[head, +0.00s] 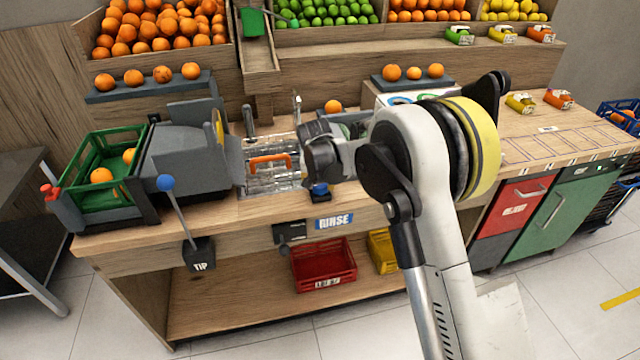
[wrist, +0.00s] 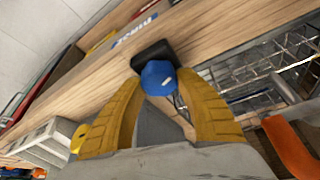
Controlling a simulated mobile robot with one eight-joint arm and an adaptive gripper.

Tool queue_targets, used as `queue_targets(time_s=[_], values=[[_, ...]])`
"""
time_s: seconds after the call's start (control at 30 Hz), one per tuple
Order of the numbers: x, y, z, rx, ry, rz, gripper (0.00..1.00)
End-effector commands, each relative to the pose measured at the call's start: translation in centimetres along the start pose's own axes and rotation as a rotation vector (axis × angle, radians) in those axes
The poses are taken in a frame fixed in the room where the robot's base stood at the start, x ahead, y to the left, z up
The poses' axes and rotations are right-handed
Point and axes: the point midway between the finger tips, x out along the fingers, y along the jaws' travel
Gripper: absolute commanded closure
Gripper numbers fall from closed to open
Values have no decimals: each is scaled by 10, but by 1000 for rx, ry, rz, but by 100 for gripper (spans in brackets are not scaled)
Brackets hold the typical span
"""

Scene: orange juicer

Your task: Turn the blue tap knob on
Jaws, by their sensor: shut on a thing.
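The blue tap knob (head: 320,189) sits on a dark mount at the front edge of the wooden counter, just above the RINSE label (head: 334,222). In the wrist view the blue knob (wrist: 158,77) lies between the tips of my gripper's yellow fingers (wrist: 160,88), with its black mount behind it. My gripper is shut on the knob. In the head view my gripper (head: 318,178) comes from the right over the counter edge and its fingers are mostly hidden by my wrist.
A metal sink with an orange handle (head: 270,161) is left of my gripper. A blue-ended TIP lever (head: 166,183) and a green crate (head: 98,173) with oranges are farther left. A red crate (head: 324,265) and a yellow crate (head: 385,251) stand on the shelf below.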

Motion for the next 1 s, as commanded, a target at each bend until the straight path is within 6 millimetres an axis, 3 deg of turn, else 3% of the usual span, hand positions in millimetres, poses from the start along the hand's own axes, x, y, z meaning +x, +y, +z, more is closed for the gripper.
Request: queue_targets(time_s=[1.0], values=[[1, 1, 0, -862, -2, -359, 88]])
